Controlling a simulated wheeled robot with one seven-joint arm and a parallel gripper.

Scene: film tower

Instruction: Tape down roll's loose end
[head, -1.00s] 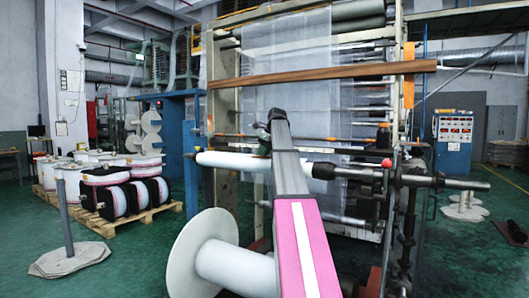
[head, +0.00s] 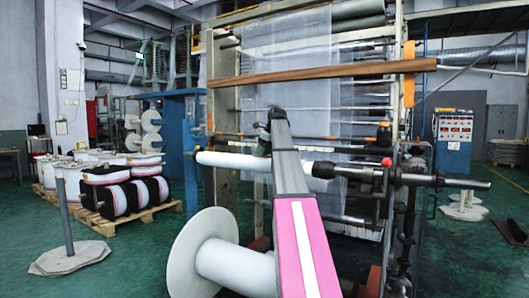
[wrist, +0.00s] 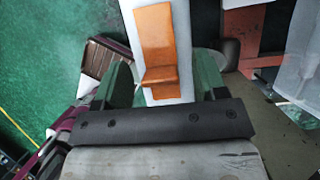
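The white roll (head: 232,160) lies level on a shaft across the machine's front in the head view. In the wrist view the roll (wrist: 183,20) runs up the picture between my fingers. An orange-brown strip, seemingly tape (wrist: 155,40), shows over the roll with a bend near its lower end; I cannot tell whether it is stuck down. My gripper (wrist: 163,88) has two green fingers wide apart, one on each side of the strip, touching neither of its edges. In the head view my gripper (head: 264,145) is at the roll, partly hidden behind my arm. The loose end cannot be made out.
A large white flanged reel (head: 203,250) stands in the near foreground. The machine frame with clear film (head: 290,60) rises behind the roll. A red knob (head: 386,162) and shaft end stick out at right. Wrapped spools on a pallet (head: 140,218) stand at left.

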